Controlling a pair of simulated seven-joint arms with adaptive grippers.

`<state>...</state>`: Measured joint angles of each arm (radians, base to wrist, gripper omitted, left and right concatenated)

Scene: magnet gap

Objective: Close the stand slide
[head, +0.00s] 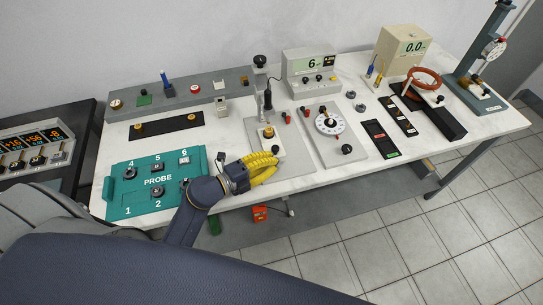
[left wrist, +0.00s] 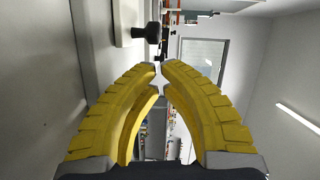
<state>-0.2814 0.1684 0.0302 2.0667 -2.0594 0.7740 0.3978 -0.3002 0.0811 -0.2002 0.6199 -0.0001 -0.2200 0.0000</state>
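A tall blue-grey stand (head: 485,45) with a round dial (head: 493,50) rises at the far right of the bench in the head view. A smaller post (head: 267,98) with a dark upper part stands on a grey plate in the middle. I cannot tell for sure which carries the slide, or how far it is open. My left gripper (head: 276,167) has yellow fingers over the bench's front edge, right of the teal PROBE panel. In the left wrist view its fingertips (left wrist: 160,68) nearly meet, with nothing seen between them. My right gripper is not in view.
The teal panel (head: 125,178) lies left of my left gripper. A grey plate with a white dial (head: 329,123), black strips (head: 380,138) and a copper-coloured ring (head: 424,78) lie to the right. In the left wrist view a black knob (left wrist: 146,31) is beyond the fingertips.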

